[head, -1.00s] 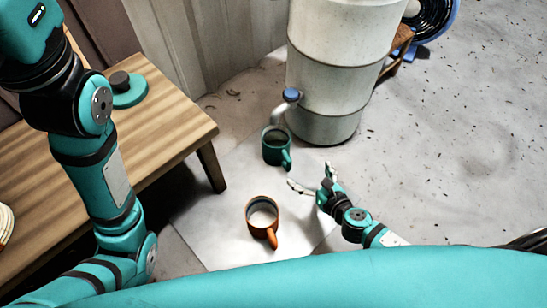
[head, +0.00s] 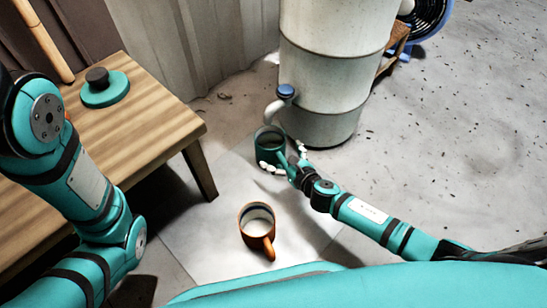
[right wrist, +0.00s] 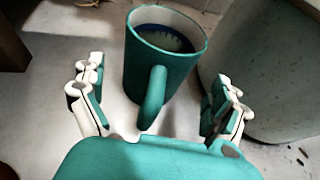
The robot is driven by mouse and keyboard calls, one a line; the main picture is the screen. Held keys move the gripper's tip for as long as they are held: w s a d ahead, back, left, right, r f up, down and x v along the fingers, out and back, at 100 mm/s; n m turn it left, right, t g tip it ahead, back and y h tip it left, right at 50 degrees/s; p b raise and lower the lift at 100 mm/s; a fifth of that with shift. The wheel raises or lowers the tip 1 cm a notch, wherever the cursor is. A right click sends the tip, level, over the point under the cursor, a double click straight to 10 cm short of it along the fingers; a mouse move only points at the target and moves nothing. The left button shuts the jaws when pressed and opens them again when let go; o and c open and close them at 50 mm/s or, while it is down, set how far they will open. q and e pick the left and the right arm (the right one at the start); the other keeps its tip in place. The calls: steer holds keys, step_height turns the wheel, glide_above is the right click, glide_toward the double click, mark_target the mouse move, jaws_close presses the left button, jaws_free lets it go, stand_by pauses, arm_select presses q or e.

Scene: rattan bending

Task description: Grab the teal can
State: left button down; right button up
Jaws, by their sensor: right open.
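The teal can (head: 268,140) is an open-topped, mug-like vessel with a side handle, standing upright on the pale floor sheet in front of the big drum. My right gripper (head: 285,157) is at its near side, with a finger on either side of the handle. In the right wrist view the can (right wrist: 165,68) is centred between the spread fingers of the right gripper (right wrist: 155,92), its handle pointing at the palm. The jaws are open; I cannot tell whether any fingertip touches the can. My left arm shows at the left, but its gripper is out of view.
An orange mug (head: 256,228) stands on the sheet nearer me. The whitish drum (head: 330,80), with a blue-capped spout (head: 284,94), rises just behind the can. A wooden table (head: 135,125) is at the left. Grey floor at the right is open.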

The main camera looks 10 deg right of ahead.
mark_target(270, 140)
steer(key=b+x, duration=0.3)
steer(key=x, duration=0.1)
steer(key=shift+f+b, duration=0.3)
steer(key=shift+b, duration=0.1)
steer(key=shift+w+a, duration=0.2)
steer(key=shift+w, duration=0.25)
steer(key=c, duration=1.3)
steer(key=shift+r, duration=0.15)
steer(key=shift+c, duration=0.8)
steer(key=shift+r, duration=0.15)
